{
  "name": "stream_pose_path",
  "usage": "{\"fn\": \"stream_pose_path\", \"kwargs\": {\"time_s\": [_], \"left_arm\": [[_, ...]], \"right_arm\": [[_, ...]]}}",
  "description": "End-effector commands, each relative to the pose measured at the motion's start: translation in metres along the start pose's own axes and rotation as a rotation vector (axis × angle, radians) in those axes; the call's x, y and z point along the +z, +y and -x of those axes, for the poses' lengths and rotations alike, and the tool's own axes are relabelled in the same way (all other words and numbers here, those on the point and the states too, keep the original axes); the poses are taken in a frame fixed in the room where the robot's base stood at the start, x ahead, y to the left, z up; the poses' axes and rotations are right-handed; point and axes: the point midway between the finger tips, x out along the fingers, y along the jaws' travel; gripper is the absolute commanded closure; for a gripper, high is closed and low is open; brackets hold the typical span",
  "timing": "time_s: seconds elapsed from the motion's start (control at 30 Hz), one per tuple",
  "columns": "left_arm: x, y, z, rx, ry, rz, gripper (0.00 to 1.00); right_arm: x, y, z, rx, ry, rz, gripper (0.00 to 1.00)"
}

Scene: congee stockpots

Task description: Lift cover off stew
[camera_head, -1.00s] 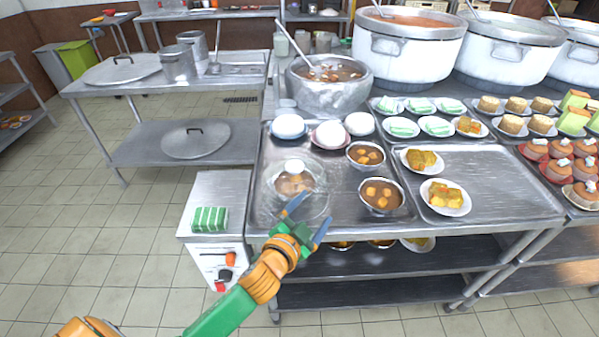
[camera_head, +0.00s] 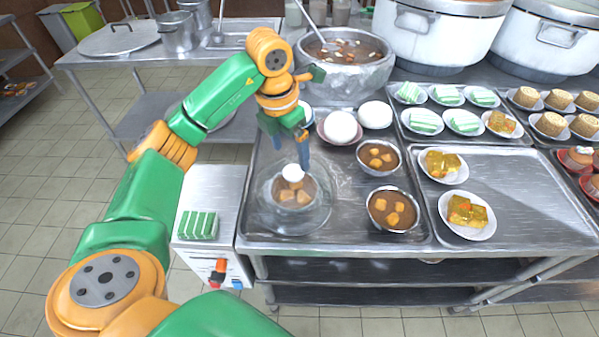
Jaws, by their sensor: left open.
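A clear glass cover (camera_head: 322,212) with a round white knob (camera_head: 292,171) sits over a bowl of stew (camera_head: 290,195) at the front left of the metal tray. Brown stew with orange chunks shows through it. My left gripper (camera_head: 290,157) points down just above and behind the knob. Its blue fingers are open, and I see nothing between them. Whether a finger touches the knob is hard to tell. My right gripper is not in view.
Two uncovered stew bowls (camera_head: 394,209) stand right of the cover, with white domed items (camera_head: 340,127) behind. A big stew pot (camera_head: 345,75) stands at the back. Plates of yellow food (camera_head: 467,211) lie to the right. A green striped block (camera_head: 197,225) sits on the left stand.

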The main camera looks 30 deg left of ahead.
Motion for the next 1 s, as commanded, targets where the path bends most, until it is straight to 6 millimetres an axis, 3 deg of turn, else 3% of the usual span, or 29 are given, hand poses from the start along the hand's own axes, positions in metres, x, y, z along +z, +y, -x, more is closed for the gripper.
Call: {"fn": "stream_pose_path", "kwargs": {"time_s": [0.3,0.57,0.9,1.0], "left_arm": [[0.001,0.006,-0.055,-0.005,0.004,-0.004,0.1],[0.002,0.005,-0.062,-0.006,-0.001,-0.006,0.1],[0.002,0.005,-0.062,-0.007,-0.001,-0.006,1.0],[0.002,0.005,-0.062,-0.007,-0.001,-0.006,1.0]], "right_arm": [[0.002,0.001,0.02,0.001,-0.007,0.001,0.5],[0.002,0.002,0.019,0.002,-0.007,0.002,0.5],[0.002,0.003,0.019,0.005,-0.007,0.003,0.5],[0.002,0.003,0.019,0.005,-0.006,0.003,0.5]]}}
